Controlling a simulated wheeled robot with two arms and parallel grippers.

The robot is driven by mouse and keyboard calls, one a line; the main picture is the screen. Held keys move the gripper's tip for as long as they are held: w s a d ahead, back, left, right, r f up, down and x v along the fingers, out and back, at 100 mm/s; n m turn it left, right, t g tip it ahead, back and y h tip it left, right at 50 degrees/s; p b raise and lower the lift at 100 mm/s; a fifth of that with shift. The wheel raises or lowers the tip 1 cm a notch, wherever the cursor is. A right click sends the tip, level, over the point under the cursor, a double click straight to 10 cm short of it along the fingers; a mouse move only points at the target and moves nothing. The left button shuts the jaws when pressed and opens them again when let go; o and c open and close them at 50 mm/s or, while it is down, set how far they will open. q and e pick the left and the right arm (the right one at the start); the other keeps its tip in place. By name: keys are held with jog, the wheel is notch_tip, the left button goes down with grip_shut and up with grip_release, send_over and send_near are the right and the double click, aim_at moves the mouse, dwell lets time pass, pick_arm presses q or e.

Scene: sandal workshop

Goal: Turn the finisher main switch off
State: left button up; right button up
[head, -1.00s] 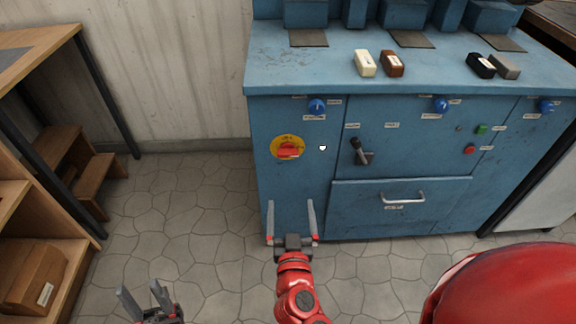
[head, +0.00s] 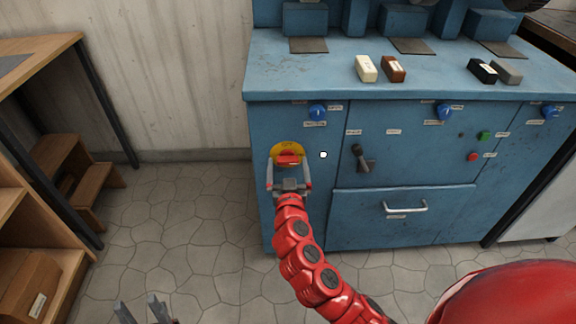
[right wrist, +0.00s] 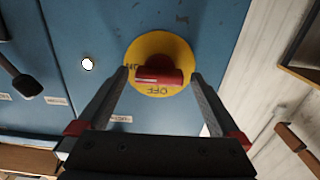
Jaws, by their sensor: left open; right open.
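The main switch is a red rotary handle (head: 288,159) on a round yellow plate (head: 287,148), low on the left of the blue finisher's front (head: 390,172). In the right wrist view the red handle (right wrist: 158,77) lies crosswise on the yellow plate (right wrist: 172,45), with "OFF" printed beside it. My right gripper (head: 289,171) is open, its fingers on either side of the handle; in the right wrist view the open fingers (right wrist: 163,80) stand apart from it, and contact cannot be told. My left gripper (head: 140,303) is open and empty at the bottom left.
A small white knob (head: 323,155) sits right of the switch, and a black lever (head: 362,158) beyond it. Blue knobs (head: 317,112) line the panel's top. A drawer handle (head: 405,207) sticks out below. Wooden steps (head: 85,180) stand left; floor between is clear.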

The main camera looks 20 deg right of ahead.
jog(key=shift+w, duration=0.15)
jog(key=shift+c, duration=0.3)
jog(key=c, duration=1.2)
jog(key=shift+c, duration=0.2)
